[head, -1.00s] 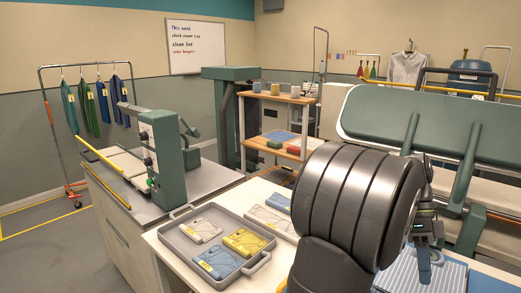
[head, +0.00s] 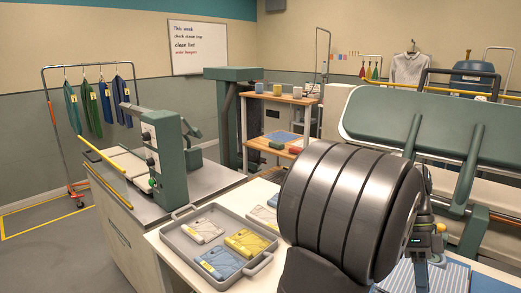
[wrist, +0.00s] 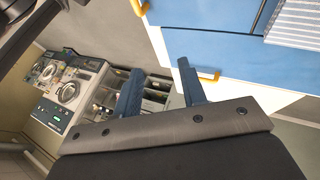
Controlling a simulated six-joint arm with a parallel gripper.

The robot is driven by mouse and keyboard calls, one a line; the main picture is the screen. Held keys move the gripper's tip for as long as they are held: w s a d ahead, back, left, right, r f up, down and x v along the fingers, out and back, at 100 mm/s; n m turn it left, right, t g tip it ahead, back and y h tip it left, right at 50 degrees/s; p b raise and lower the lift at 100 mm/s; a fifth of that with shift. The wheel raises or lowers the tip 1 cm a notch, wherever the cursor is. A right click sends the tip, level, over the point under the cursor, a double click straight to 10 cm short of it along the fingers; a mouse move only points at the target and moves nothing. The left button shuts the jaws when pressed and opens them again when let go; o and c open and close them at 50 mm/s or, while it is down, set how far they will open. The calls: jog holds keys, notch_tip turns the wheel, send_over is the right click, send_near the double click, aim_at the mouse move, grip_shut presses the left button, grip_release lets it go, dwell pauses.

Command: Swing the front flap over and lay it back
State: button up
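A flat blue folding board (wrist: 222,45) fills the upper right of the wrist view. A dark seam runs across it, and a pale striped cloth (wrist: 298,38) lies on it at the corner. Orange handles (wrist: 208,76) show at its edge, one near my right fingertip in the picture and another at the top. Which panel is the front flap is unclear. My gripper (wrist: 158,68) is open and empty, its two dark fingers apart. In the head view my gripper (head: 424,245) is beside the blue-striped cloth (head: 408,277); my arm hides most of the board.
A grey tray (head: 178,238) with folded garments stands on the white table, left of my arm. A green padded press (head: 400,120) stands behind on the right. A smaller green machine (head: 165,150) stands on the left counter.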

jog(key=s+a+f, duration=0.8)
jog(key=f, duration=0.3)
jog(key=w+d+r, duration=0.8)
jog(key=r, duration=0.3)
jog(key=w+d+r, duration=0.2)
jog(key=w+d, duration=0.9)
jog(key=shift+s+a+r, duration=0.15)
jog(key=shift+s+a, duration=0.75)
jog(key=shift+s+a+r, duration=0.1)
jog(key=shift+s+a, duration=0.75)
